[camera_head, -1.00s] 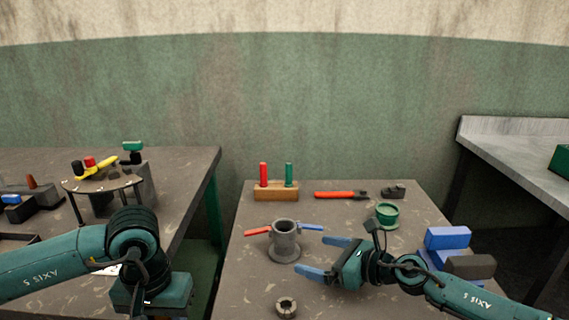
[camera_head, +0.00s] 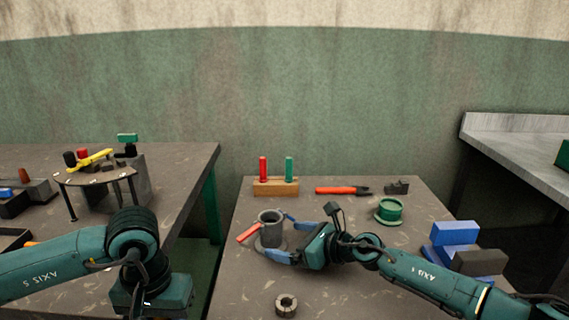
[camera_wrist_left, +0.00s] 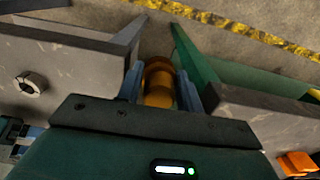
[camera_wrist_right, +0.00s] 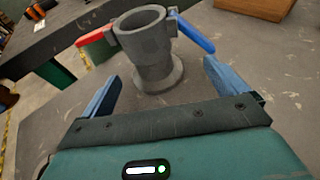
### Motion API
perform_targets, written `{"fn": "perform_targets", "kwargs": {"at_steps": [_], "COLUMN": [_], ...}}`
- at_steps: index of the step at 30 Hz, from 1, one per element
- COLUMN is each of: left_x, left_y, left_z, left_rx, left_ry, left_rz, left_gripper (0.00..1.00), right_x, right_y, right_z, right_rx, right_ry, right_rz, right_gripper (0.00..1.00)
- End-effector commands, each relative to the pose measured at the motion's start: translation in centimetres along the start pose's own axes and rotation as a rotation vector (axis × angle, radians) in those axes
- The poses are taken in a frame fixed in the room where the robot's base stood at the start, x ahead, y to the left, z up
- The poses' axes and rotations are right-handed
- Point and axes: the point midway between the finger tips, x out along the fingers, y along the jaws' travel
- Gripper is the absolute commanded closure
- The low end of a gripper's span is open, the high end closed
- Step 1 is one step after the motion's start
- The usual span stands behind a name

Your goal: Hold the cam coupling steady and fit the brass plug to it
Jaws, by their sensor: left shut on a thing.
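The cam coupling (camera_head: 270,229) is a grey cup on a flanged foot, upright on the middle table, with a red lever and a blue lever at its sides. My right gripper (camera_head: 282,238) is open, its blue fingers coming in from the right beside the coupling. In the right wrist view the coupling (camera_wrist_right: 152,45) stands ahead of the open fingers, which do not grip it. The brass plug (camera_wrist_left: 158,92), orange-gold and round, is between the fingers of my left gripper (camera_wrist_left: 160,80), which is shut on it. The left fingers are not visible in the head view.
A wooden stand (camera_head: 276,187) with red and green pegs, red-handled pliers (camera_head: 342,190), a green ring (camera_head: 389,210), a grey nut (camera_head: 286,305) and blue blocks (camera_head: 453,233) are on the middle table. A gap separates it from the cluttered left table (camera_head: 190,165).

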Motion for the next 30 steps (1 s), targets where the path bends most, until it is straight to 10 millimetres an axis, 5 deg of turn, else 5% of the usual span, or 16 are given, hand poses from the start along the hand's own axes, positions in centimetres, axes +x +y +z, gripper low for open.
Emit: {"fn": "perform_targets", "kwargs": {"at_steps": [13,30], "left_x": [0.33,0.33], "left_y": [0.03,0.02], "left_z": [-0.03,-0.03], "left_rx": [0.0,0.0], "left_ry": [0.002,0.001], "left_rz": [0.001,0.001], "left_gripper": [0.97,0.97], "right_x": [0.81,0.78], "right_y": [-0.02,-0.03], "right_z": [0.06,0.02], "right_rx": [0.001,0.001], "right_ry": [0.0,0.0], "right_rz": [0.0,-0.001], "right_gripper": [0.02,0.48]}}
